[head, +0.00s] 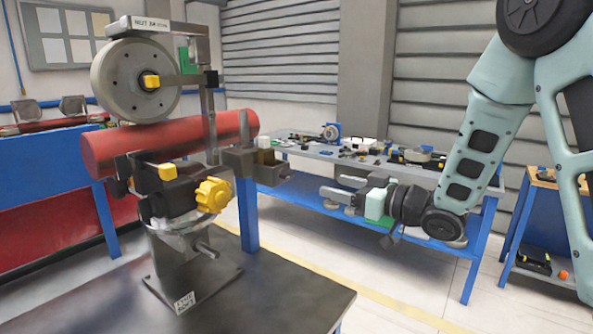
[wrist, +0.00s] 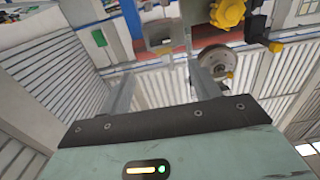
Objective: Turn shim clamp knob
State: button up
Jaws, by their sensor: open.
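The yellow lobed knob (head: 212,195) sits on the right face of the dark clamp block (head: 180,190) on the metal stand, below the red roller. It also shows at the top edge of the wrist view (wrist: 227,13), right of the fingers. My gripper (head: 337,187) is to the right of the knob in the head view, well apart from it, with its fingers pointing left. In the wrist view its two fingers (wrist: 160,75) are spread with nothing between them. The gripper is open and empty.
A large grey wheel (head: 133,82) is mounted above the red roller (head: 120,150). A grey box-like bracket (head: 240,160) projects right of the roller, between gripper and stand. A blue-legged bench (head: 330,208) with parts stands behind. The dark tabletop (head: 290,285) is clear at right.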

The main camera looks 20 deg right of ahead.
aim_at(291, 175)
jog(key=p+x, duration=0.4)
jog(key=x, duration=0.8)
jog(key=c, duration=1)
